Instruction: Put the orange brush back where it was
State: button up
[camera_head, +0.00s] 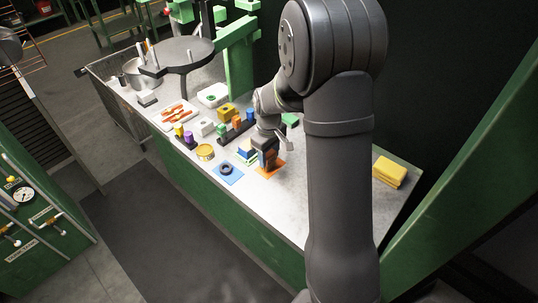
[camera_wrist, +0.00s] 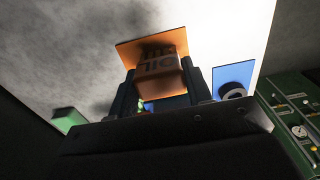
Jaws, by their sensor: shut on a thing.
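The orange brush (camera_wrist: 158,64) shows in the wrist view as an orange block with dark lettering. It sits between the fingers of my gripper (camera_wrist: 160,88), which is shut on it. An orange square mat (camera_wrist: 128,50) lies behind the brush in that view. In the head view my gripper (camera_head: 268,157) points down over the orange mat (camera_head: 279,170), and the brush is mostly hidden by the fingers. Whether the brush touches the mat cannot be told.
A blue mat (camera_head: 228,174) with a dark ring (camera_head: 226,169) lies to the left. Coloured blocks in a dark rack (camera_head: 236,133), a yellow tin (camera_head: 205,152) and a tray with orange items (camera_head: 174,115) stand further left. A yellow sponge-like block (camera_head: 389,171) lies to the right.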

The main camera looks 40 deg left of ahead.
aim_at(269, 153)
jog(key=shift+f, duration=0.25)
jog(key=o, duration=1)
jog(key=shift+c, duration=0.2)
notch_tip(269, 153, up, 12)
jog(key=shift+r, duration=0.15)
jog(key=shift+f, duration=4.05)
jog(key=shift+f, duration=0.1)
